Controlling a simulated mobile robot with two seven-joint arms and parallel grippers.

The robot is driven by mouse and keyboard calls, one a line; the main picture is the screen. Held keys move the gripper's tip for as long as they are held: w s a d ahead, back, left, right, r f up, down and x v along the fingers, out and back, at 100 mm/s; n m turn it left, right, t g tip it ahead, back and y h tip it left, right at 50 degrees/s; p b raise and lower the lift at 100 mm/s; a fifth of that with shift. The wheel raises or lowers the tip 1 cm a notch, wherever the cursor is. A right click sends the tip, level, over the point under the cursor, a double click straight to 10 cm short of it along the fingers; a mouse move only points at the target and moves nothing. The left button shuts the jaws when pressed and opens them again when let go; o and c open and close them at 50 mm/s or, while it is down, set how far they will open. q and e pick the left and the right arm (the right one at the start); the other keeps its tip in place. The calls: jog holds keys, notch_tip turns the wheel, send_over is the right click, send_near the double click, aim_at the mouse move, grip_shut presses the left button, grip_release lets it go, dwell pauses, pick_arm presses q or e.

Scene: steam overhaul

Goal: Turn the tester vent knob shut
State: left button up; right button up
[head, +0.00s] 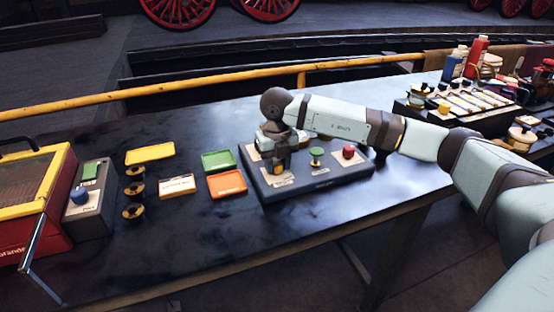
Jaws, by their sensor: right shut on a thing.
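The tester is a low blue-grey box (322,191) on the dark workbench, with paper labels on its top. A green knob (316,153) and a red knob (348,152) stand on its middle and right side. My right gripper (279,166) points down over the left part of the tester. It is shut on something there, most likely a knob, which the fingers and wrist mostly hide. I cannot read the labels to tell which knob is the vent. My left gripper is not in view.
Green (220,160), yellow (150,153) and orange (226,184) trays lie left of the tester. Dark spools (133,190) and a grey box with a blue knob (90,200) stand further left. A yellow rail (200,78) runs behind the bench. The bench's front is clear.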

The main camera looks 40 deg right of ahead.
aim_at(277, 163)
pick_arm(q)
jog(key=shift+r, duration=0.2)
pick_arm(e)
jog(key=shift+r+m, duration=0.1)
jog(key=shift+m, duration=0.5)
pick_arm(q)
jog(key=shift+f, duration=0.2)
pick_arm(e)
jog(key=shift+m, duration=0.3)
jog(key=o, duration=0.9)
pick_arm(q)
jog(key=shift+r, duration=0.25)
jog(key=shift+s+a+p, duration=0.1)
jog(key=shift+p, duration=0.85)
pick_arm(e)
notch_tip(277, 163, up, 14)
jog(key=shift+f, duration=0.1)
